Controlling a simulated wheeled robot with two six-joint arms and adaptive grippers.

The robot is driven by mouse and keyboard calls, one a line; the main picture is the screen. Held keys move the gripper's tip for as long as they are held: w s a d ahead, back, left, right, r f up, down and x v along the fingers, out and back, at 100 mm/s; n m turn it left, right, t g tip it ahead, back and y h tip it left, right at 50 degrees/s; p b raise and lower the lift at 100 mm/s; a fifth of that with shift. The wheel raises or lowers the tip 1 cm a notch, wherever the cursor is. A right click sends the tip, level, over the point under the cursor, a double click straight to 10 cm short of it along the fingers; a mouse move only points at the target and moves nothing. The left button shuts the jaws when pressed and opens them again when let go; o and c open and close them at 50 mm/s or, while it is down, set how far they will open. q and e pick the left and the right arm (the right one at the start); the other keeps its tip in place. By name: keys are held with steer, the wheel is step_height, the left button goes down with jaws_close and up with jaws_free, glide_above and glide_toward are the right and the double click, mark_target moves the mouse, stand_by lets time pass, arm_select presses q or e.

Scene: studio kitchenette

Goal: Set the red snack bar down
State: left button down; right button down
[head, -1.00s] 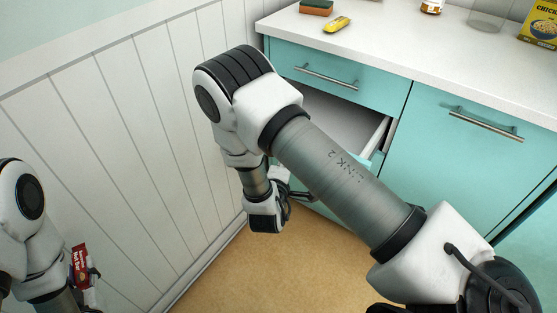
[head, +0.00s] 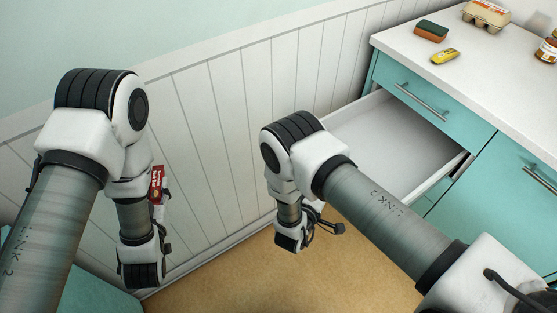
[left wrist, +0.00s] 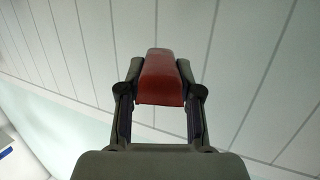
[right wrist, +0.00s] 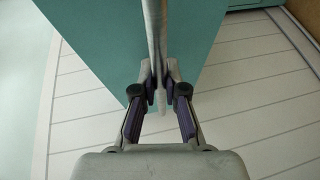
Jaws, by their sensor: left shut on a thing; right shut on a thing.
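The red snack bar (head: 157,184) is upright in the head view, in front of the white panelled wall. My left gripper (head: 161,212) is shut on it and holds it in the air. In the left wrist view the bar (left wrist: 162,78) sits between the two fingertips, with its end towards the camera. My right gripper (right wrist: 159,88) is shut on a grey bar handle (right wrist: 155,30) in front of a teal panel (right wrist: 110,40). In the head view my right gripper (head: 322,222) is low by the open drawer (head: 385,145), whose visible inside is empty.
The white counter (head: 490,75) carries a sponge (head: 431,32), a yellow packet (head: 445,56), an egg carton (head: 487,15) and a jar (head: 547,48). The panelled wall (head: 230,130) closes off the left. Tan floor (head: 330,280) lies below the arms.

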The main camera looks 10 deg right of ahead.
steer(key=shift+s+a+p, duration=0.15)
steer(key=shift+a+p, duration=0.15)
steer(key=c, duration=1.2)
jaws_free()
